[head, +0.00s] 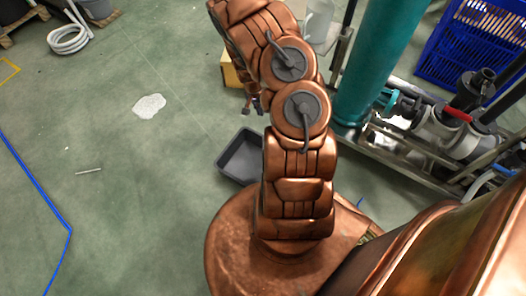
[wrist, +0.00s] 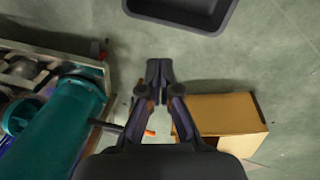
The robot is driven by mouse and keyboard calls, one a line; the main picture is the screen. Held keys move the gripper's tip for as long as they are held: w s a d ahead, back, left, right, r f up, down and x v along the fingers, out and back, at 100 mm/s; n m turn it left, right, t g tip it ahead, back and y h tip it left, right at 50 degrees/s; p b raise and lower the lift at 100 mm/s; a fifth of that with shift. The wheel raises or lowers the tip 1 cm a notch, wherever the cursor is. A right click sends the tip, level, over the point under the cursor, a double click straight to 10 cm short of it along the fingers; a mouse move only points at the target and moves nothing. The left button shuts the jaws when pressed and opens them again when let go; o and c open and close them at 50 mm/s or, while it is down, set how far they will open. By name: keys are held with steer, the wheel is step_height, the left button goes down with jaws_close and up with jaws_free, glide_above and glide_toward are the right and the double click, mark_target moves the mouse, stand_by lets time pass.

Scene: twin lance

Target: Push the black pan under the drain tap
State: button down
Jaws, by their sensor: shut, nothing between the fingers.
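The black pan (head: 240,156) lies on the floor left of my arm in the head view, its right part hidden by the arm. It looks empty. In the wrist view its near part (wrist: 190,9) shows at the top edge. My gripper (wrist: 160,66) is shut and empty, with its tips pointing at the pan and a gap between them. In the head view the gripper (head: 252,106) is partly hidden, beyond the pan. A dark stub with an orange end (wrist: 150,133) sticks out from the teal column beside my gripper; I cannot tell surely that it is the drain tap.
The teal column (head: 372,65) stands on a metal skid (head: 400,160) with pipes and valves to the right. A cardboard box (wrist: 215,115) sits just right of my gripper in the wrist view. A pale puddle (head: 149,105) lies left; the floor there is mostly clear.

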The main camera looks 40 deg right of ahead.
mark_target(261, 154)
steer(key=f+m+b, duration=0.1)
steer(key=f+b, duration=0.3)
steer(key=f, duration=0.7)
steer(key=a+f+m+b, duration=0.1)
steer(key=f+b, duration=0.4)
steer(key=f, duration=0.6)
steer(key=s+a+f+t+y+b, duration=0.1)
steer(key=f+b, duration=0.4)
steer(key=f, duration=0.6)
steer(key=shift+a+m, duration=0.1)
steer(key=shift+m, duration=0.3)
steer(key=shift+w+d+b, duration=0.3)
steer(key=shift+d+b, duration=0.35)
steer(key=shift+d, duration=0.3)
steer(key=shift+w+d+r+b, duration=0.1)
steer(key=shift+d+b, duration=0.15)
steer(key=shift+d, duration=0.3)
steer(key=shift+w+d+r+b, duration=0.1)
steer(key=shift+d+b, duration=0.1)
steer(key=shift+d, duration=0.3)
steer(key=shift+f, duration=0.1)
steer(key=d, duration=0.2)
steer(key=w+d+b, duration=0.1)
steer(key=d, duration=0.1)
steer(key=d+b, duration=0.1)
steer(key=d, duration=0.1)
steer(key=shift+w+d+f, duration=0.1)
steer(key=shift+w+d, duration=0.1)
steer(key=shift+w, duration=0.15)
steer(key=shift+d, duration=0.7)
